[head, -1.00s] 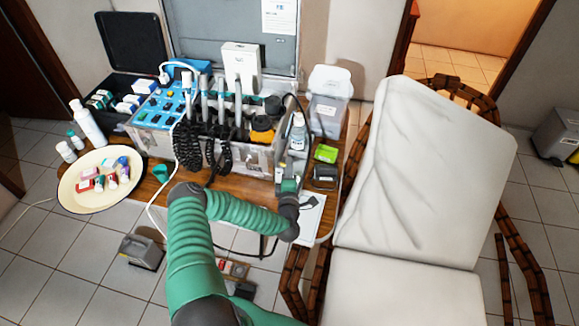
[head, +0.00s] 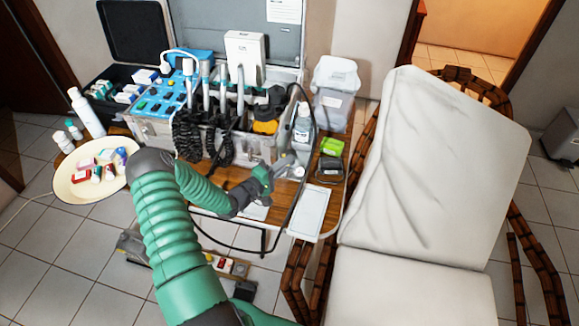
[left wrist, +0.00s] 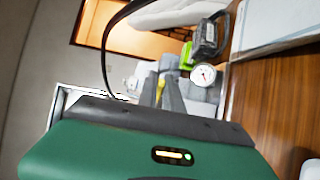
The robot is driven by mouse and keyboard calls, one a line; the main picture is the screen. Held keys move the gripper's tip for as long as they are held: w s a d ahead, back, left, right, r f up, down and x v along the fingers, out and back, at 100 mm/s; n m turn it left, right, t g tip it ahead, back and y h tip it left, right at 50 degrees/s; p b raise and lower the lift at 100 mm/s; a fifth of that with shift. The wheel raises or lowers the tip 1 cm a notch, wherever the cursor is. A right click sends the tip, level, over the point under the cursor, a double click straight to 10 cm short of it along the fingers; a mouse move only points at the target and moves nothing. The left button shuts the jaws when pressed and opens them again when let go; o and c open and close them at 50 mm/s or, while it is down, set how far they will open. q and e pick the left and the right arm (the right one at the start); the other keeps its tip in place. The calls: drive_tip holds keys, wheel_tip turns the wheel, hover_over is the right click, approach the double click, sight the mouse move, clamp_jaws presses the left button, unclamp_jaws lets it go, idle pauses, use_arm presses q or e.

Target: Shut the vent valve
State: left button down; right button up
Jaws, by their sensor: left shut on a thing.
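My left gripper (head: 281,166) is at the front right of the open dental case, beside a small round pressure gauge (head: 298,171). In the left wrist view its two grey fingers (left wrist: 163,92) point away from the camera, next to the white-faced gauge (left wrist: 203,75). A small yellow part (left wrist: 158,82) shows between the fingers, and they are shut on it. It looks like the vent valve's handle, but most of it is hidden by the fingers, so its angle cannot be told. My right gripper is not in view.
The dental case (head: 240,152) holds several handpieces and coiled hoses. A black hose (head: 294,205) loops close to my gripper. A clear bottle (head: 302,128), green box (head: 331,147) and white tray (head: 312,210) are nearby. The white chair (head: 425,170) stands at right.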

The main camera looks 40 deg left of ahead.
use_arm(q)
drive_tip(key=m+h, duration=0.1)
drive_tip(key=m+h+b, duration=0.1)
drive_tip(key=h, duration=0.1)
drive_tip(key=s+f+m+g+h+b, duration=0.1)
drive_tip(key=h, duration=0.1)
drive_tip(key=shift+a, duration=0.2)
drive_tip(key=shift+s+a+r+m+g+h+b, duration=0.1)
drive_tip(key=shift+s+a+m+g+h+b, duration=0.1)
drive_tip(key=shift+m+g+h+b, duration=0.5)
drive_tip(key=shift+s+a+m+g+h+b, duration=0.1)
drive_tip(key=shift+s+m+g+h+b, duration=0.15)
drive_tip(key=shift+m+h, duration=0.45)
drive_tip(key=shift+r+h, duration=0.1)
drive_tip(key=shift+h, duration=0.2)
drive_tip(key=c, duration=1.5)
unclamp_jaws()
drive_tip(key=shift+w+a, duration=0.1)
drive_tip(key=shift+a, duration=0.05)
drive_tip(key=shift+r, duration=0.1)
drive_tip(key=v, duration=0.7)
drive_tip(key=shift+a, duration=0.25)
drive_tip(key=shift+o, duration=0.2)
